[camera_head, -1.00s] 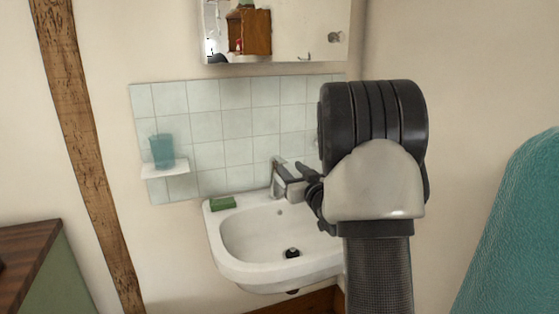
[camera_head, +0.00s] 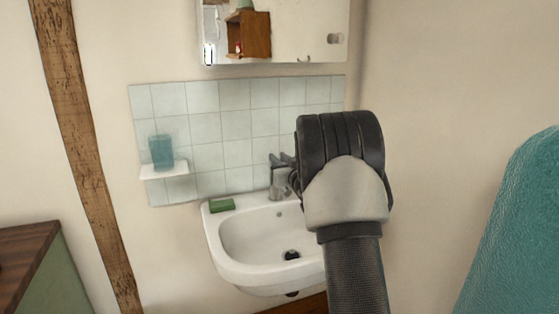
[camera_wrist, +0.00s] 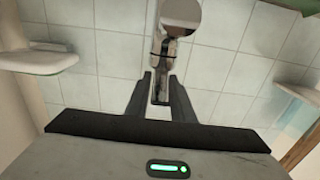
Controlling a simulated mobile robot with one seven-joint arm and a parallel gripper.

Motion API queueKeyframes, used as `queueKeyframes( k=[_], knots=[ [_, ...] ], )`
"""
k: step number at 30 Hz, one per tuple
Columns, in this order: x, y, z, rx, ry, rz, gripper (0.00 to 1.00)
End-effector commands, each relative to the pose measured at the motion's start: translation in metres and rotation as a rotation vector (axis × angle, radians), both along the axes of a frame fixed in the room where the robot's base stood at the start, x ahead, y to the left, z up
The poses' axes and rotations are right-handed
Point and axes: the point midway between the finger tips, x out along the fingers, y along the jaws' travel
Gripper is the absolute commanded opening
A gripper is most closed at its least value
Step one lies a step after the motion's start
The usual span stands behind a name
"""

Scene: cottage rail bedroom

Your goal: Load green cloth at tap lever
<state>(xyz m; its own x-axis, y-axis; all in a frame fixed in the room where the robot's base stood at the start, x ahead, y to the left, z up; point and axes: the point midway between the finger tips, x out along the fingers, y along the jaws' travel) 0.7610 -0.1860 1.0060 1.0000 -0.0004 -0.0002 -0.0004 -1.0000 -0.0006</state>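The green cloth (camera_head: 222,204) is a small flat green block on the left back rim of the white sink (camera_head: 222,262). Green also shows at the top right edge of the wrist view (camera_wrist: 285,5). The chrome tap (camera_head: 279,184) stands at the back of the sink. My gripper (camera_head: 282,160) is at the top of the tap, partly hidden by my arm. In the wrist view, my gripper (camera_wrist: 160,76) has its fingers apart, with the tap's slim lever (camera_wrist: 160,90) between them. Whether the fingers touch it I cannot tell. My gripper holds no cloth.
A small white shelf (camera_head: 165,170) with a teal cup (camera_head: 161,151) is on the tiled wall (camera_head: 236,124) left of the tap. A mirror cabinet (camera_head: 305,35) hangs above. A wooden-topped cabinet (camera_head: 28,245) is at the left and a teal surface (camera_head: 520,230) at the right.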

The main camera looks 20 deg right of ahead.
Motion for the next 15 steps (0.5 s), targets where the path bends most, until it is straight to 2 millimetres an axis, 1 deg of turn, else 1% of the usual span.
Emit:
queueKeyframes(
  k=[1,3,9,15],
  knots=[
    [-0.0001,0.0,0.0001,0.0,0.0,0.0,0.12],
    [-0.0002,-0.0001,0.0002,0.0,0.0,0.0,0.01],
    [-0.0002,-0.0001,0.0009,0.0,0.001,0.0,0.0],
    [0.0016,-0.0005,0.0088,0.0,0.051,0.0,0.0]
  ],
)
